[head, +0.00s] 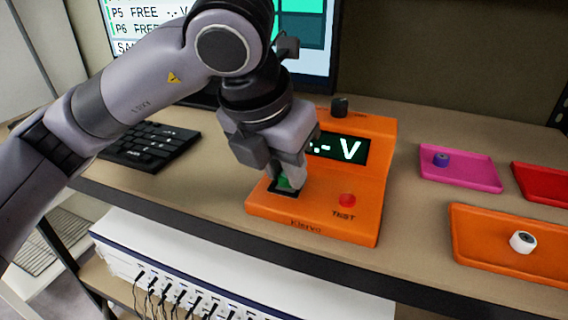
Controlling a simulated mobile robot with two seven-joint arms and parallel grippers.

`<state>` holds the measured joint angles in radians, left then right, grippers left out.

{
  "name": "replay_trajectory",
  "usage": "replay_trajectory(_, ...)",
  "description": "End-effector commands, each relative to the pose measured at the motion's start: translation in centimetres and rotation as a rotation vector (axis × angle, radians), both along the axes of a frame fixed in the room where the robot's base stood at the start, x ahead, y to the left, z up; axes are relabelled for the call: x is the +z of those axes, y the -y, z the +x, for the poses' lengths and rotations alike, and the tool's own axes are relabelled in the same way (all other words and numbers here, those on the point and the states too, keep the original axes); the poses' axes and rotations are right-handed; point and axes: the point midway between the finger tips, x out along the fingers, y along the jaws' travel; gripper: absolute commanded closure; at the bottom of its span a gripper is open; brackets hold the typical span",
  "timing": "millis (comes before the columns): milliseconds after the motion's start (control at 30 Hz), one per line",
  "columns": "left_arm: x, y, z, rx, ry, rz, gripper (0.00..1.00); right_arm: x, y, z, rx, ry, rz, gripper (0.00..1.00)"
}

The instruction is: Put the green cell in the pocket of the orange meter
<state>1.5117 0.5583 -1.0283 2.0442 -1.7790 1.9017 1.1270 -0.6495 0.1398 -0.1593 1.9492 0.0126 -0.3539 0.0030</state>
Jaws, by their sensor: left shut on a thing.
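The orange meter (330,227) stands on the bench, with a dark display reading "-.- V" and a red TEST button (347,200). Its dark pocket (284,192) is at the front left of the meter. My left gripper (285,182) points down over the pocket and is shut on the green cell (284,182). The cell shows only partly between the fingers, at the pocket. I cannot tell how deep it sits in the pocket. My right gripper is not in view.
A pink tray (470,176) with a purple cell (441,159), a red tray (540,181) and an orange tray (480,250) with a white cell (522,241) lie to the right. A keyboard (150,145) and a monitor (312,45) are behind. The bench's front edge runs below the meter.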

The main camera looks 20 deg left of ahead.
Motion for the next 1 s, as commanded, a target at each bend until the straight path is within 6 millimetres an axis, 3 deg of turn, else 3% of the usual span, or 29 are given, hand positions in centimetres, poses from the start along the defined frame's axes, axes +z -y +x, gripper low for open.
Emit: replay_trajectory(1000, -1.2, 0.1, -0.2, -0.002, -0.014, 0.004, 1.00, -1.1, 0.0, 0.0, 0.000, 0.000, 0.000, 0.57)
